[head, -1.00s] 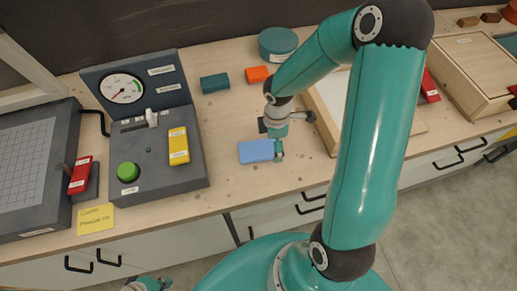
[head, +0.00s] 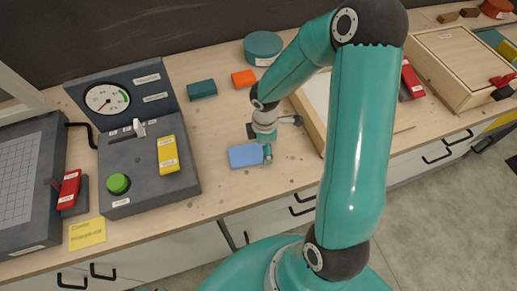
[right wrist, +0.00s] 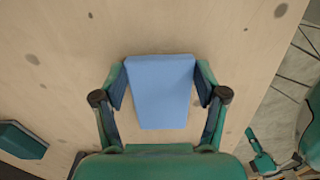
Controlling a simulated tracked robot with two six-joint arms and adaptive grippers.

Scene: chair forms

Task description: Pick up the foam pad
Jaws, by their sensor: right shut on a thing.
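The foam pad is a light blue rectangular block (head: 245,155) near the front of the wooden bench, right of the dark gauge console. My right gripper (head: 267,153) is at the pad's right end in the head view. In the right wrist view my right gripper's two fingers (right wrist: 161,92) are shut on opposite sides of the blue pad (right wrist: 160,88). I cannot tell whether the pad touches the bench or is slightly raised. Part of my left gripper (right wrist: 264,158) shows at the right edge of the right wrist view; its opening is unclear.
The console (head: 150,187) has a gauge, a green button and a yellow block. A teal block (head: 202,89), an orange block (head: 243,78) and a round teal tin (head: 263,48) stand behind the pad. A shallow wooden tray (head: 308,119) is close on the right.

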